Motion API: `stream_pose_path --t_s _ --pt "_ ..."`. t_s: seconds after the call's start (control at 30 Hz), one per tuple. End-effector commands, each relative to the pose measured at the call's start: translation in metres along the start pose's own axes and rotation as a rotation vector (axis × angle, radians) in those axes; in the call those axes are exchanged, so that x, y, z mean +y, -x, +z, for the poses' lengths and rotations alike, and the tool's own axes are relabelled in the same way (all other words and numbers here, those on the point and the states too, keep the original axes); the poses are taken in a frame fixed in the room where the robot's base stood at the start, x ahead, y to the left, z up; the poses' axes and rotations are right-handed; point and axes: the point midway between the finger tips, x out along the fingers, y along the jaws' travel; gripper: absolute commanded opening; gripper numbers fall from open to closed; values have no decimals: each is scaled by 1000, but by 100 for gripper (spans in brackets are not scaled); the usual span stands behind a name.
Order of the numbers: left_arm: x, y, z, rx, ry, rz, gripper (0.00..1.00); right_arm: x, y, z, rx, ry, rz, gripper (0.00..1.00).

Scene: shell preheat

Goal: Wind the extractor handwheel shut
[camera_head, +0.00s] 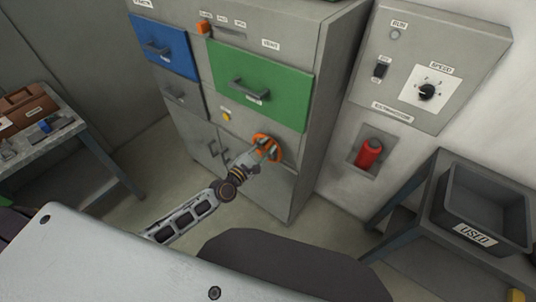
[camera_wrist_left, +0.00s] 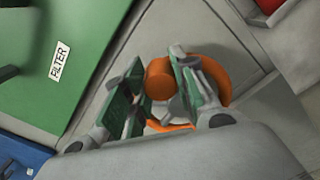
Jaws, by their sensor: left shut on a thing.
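The orange handwheel (camera_head: 278,152) is on the lower front of the grey cabinet, below the green drawer. My left gripper (camera_head: 268,150) reaches it from the lower left. In the left wrist view the left gripper (camera_wrist_left: 158,88) has its green-padded fingers on either side of an orange knob (camera_wrist_left: 159,78) and is shut on it. The wheel's orange rim (camera_wrist_left: 216,80) shows behind the right finger and is partly hidden. My right gripper is not in view.
The cabinet has a blue drawer (camera_head: 164,46) and a green drawer (camera_head: 262,84) with handles. A control panel (camera_head: 428,62) and a red cylinder (camera_head: 369,153) are at right. A dark bin (camera_head: 486,207) marked USED stands on a table. A workbench (camera_head: 62,140) is at left.

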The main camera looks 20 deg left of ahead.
Motion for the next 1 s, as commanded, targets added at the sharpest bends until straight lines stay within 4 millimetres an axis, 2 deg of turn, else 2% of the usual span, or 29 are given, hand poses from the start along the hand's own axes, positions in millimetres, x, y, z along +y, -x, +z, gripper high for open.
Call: stream_pose_path --t_s 0.03,0.2,0.4,0.57,1.0 --pt "5 0 -4 -1 35 7 0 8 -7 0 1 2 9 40" --pt "13 0 -7 0 166 7 0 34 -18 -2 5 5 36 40" --pt "20 0 -10 0 283 7 0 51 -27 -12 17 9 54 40" --pt "24 0 -12 0 337 8 0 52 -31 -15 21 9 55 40" --pt "25 0 -12 1 363 6 0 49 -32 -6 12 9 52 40"
